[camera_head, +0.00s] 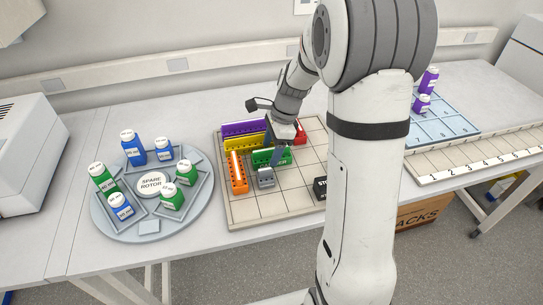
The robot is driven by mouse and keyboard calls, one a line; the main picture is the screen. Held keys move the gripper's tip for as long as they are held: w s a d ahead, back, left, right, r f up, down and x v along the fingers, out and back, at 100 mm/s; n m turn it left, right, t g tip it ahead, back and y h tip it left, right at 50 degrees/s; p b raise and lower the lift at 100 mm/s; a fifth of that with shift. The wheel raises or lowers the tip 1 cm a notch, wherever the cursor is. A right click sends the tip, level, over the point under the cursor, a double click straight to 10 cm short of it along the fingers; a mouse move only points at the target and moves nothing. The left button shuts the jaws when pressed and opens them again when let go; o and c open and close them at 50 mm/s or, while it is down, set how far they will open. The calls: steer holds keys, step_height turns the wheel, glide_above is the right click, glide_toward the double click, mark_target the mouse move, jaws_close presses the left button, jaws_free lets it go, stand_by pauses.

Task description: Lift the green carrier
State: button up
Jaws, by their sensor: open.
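The green carrier (262,158) is a small green block-like rack on the tan gridded board (238,217). It stands among carriers of other colours, and part of it is hidden behind my gripper. My gripper (276,162) points down at the green carrier, with its fingers at or just in front of it. It is open. I cannot tell from this view whether the fingers touch the carrier or straddle it.
Purple (244,128), yellow (232,145), orange (238,180), grey (266,179) and red (301,137) carriers crowd around. A black block (320,187) lies right. A round rotor tray (101,222) with several bottles stands left. A blue mat (440,133) is right.

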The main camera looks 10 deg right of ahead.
steer(key=shift+x, duration=1.25)
steer(key=shift+f, duration=0.1)
steer(key=shift+c, duration=0.3)
steer(key=c, duration=1.1)
